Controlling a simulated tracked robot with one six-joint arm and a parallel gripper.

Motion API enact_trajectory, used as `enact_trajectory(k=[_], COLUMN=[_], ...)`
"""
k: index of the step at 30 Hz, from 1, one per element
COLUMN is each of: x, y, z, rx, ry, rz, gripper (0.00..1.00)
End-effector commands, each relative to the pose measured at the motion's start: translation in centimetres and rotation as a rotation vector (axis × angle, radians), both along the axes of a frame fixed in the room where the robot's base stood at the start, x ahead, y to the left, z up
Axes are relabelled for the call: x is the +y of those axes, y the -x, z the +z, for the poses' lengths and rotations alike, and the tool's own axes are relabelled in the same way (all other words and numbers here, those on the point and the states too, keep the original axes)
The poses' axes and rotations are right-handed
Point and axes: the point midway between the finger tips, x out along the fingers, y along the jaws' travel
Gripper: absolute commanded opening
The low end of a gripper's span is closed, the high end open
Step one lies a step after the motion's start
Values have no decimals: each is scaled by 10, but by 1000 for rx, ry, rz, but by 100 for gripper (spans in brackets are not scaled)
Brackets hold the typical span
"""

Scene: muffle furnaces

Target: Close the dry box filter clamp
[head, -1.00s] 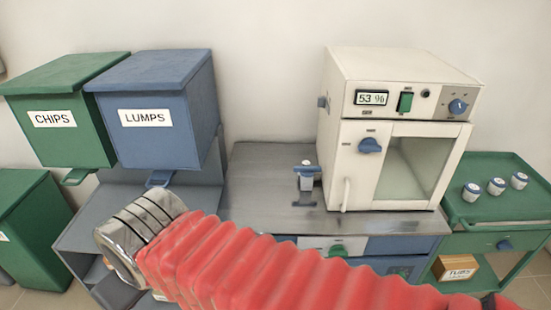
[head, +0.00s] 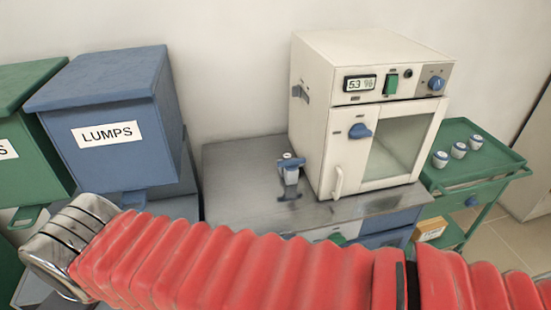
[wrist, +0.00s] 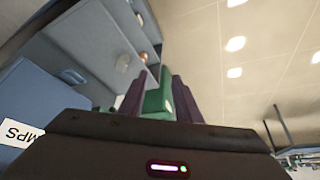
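The white dry box (head: 325,120) stands on a grey metal-topped bench (head: 240,180) in the head view. Its display reads about 53 %. A small grey fitting (head: 300,93) on its left side looks like the filter clamp; it is too small to tell whether it is open. My red-sleeved arm crosses the front, ending in a silver cuff at lower left, away from the box. My gripper (wrist: 160,95) shows only in the wrist view, with two dark fingers apart. A green shape (wrist: 158,103) fills the gap; I cannot tell if it is held or behind.
A blue LUMPS bin (head: 105,120) and a green bin (head: 25,130) stand left. A small blue-topped valve (head: 290,168) sits on the bench left of the box. A green cart (head: 480,150) with three small jars stands right. The bench top between bin and box is mostly clear.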

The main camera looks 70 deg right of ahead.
Motion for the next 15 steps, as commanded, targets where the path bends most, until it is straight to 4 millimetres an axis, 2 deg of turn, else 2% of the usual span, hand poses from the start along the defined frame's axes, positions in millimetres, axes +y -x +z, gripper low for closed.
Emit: enact_trajectory(k=[10, 14, 15], x=[-4, -18, -28], y=[-1, -6, -8], z=[-1, -5, -7], rx=[7, 31, 43], ry=[1, 1, 0], rz=[-14, -60, -82], gripper=[30, 30, 30])
